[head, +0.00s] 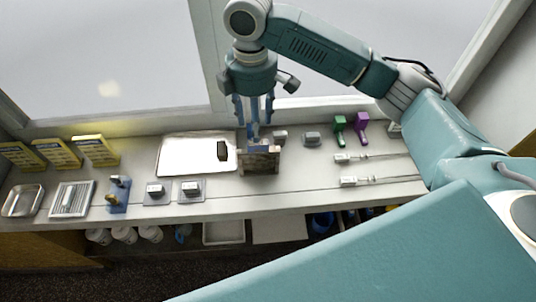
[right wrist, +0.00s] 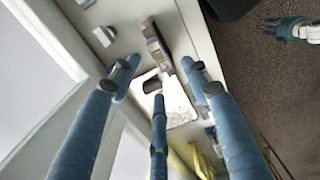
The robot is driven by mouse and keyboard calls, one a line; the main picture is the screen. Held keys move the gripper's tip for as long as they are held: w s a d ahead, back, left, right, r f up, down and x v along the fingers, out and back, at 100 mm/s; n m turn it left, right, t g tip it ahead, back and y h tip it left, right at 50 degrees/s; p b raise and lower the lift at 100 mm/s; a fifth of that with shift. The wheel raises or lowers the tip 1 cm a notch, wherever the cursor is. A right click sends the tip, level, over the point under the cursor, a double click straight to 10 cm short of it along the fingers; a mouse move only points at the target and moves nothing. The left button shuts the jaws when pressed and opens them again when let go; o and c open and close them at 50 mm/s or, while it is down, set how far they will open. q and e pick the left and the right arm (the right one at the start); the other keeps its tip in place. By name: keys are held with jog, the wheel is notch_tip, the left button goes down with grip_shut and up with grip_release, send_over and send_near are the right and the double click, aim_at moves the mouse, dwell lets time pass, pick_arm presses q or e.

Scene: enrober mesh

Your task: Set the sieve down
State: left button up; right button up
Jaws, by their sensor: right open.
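A small upright box-like frame (head: 259,161), brownish with a light top edge, stands on the counter just right of the white tray (head: 185,153). It may be the sieve, but its mesh is not clear. It also shows in the right wrist view (right wrist: 157,48). My right gripper (head: 254,136) points down directly above and behind this frame, its blue fingers apart. In the wrist view the fingers (right wrist: 158,92) are spread with nothing between them. My left gripper (right wrist: 277,28) shows small at the wrist view's top right, over the floor, its fingers unclear.
A dark block (head: 222,151) stands on the tray's right part. Yellow racks (head: 96,151), a metal dish (head: 23,200) and small grey blocks (head: 190,189) lie left. Green (head: 338,127) and purple (head: 361,125) holders and white-handled tools (head: 350,181) lie right. The window wall is behind.

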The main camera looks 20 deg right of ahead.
aim_at(258, 145)
jog(key=f, duration=0.3)
jog(key=f+p, duration=0.1)
jog(key=f, duration=0.1)
jog(key=shift+d, duration=0.4)
jog(key=shift+f, duration=0.15)
jog(key=shift+f+p, duration=0.35)
jog(key=shift+p, duration=0.15)
jog(key=f+p, duration=0.1)
jog(key=f, duration=0.2)
jog(key=shift+w+f+p, duration=0.2)
jog(key=shift+f+p, duration=0.15)
pick_arm(q)
jog(key=r, duration=0.1)
jog(key=s+d+r, duration=0.1)
jog(key=r, duration=0.2)
jog(key=shift+s+d, duration=0.2)
pick_arm(e)
jog(key=shift+f, duration=0.35)
jog(key=shift+c, duration=0.5)
grip_shut()
